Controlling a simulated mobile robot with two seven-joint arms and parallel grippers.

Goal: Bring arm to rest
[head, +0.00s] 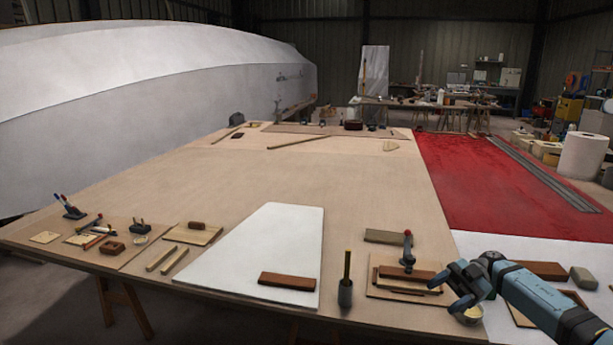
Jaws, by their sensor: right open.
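My right arm comes in from the lower right, over the front right of the wooden table (330,190). Its gripper (447,291) is open, with its fingers pointing left near a small board (384,290) that carries dark wooden strips and an upright tool with a dark red knob (408,248). Nothing shows between the fingers. I cannot tell if they touch the strips. A small pale bowl (470,315) is partly hidden below the gripper. My left gripper is not in view.
A white panel (265,245) with a reddish wood block (287,281) lies left of a dark cup (345,294) holding a yellow stick. Several small tools lie at the left front. The table's middle is clear. A white hull (160,95) stands behind; red sheet (480,185) lies right.

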